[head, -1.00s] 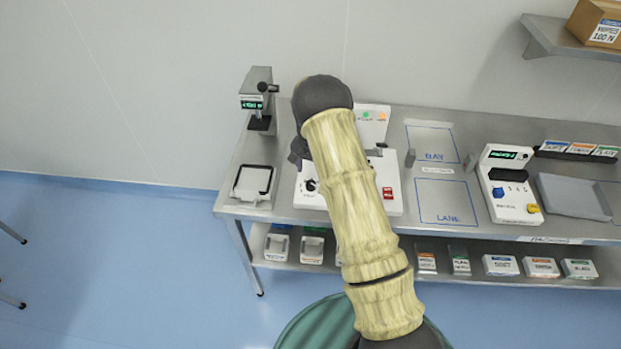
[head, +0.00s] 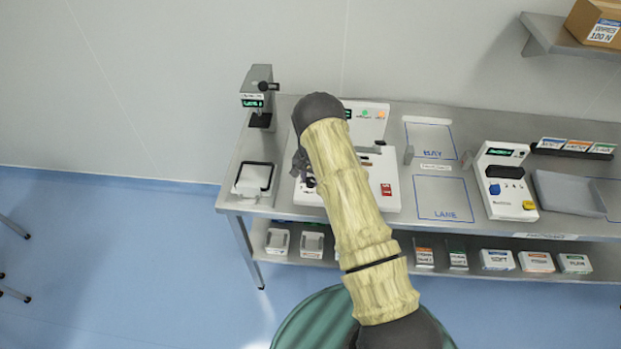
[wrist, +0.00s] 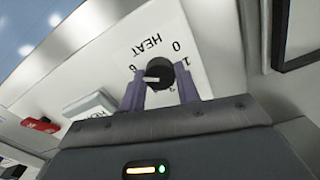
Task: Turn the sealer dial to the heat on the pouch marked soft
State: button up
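The sealer (head: 388,190) is a white machine on the steel bench, partly hidden by my arm. In the wrist view its black dial (wrist: 160,73) has a white pointer mark toward the left and sits beside upside-down HEAT lettering. A few scale digits show around it; others are hidden. My gripper (wrist: 162,88) has its two purple fingers on either side of the dial, very close to it. I cannot tell whether they touch it. In the head view my gripper (head: 300,165) is at the sealer's left side. I cannot pick out the pouch marked soft; labels are too small.
A small press (head: 258,95) and a scale-like tray (head: 254,180) stand left of the sealer. A white console (head: 503,180), a grey tray (head: 570,193) and a card rack (head: 570,150) are at right. Labelled packs (head: 497,259) lie on the lower shelf. The marked LANE area (head: 444,198) is clear.

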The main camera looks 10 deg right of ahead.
jog(key=shift+c, duration=1.3)
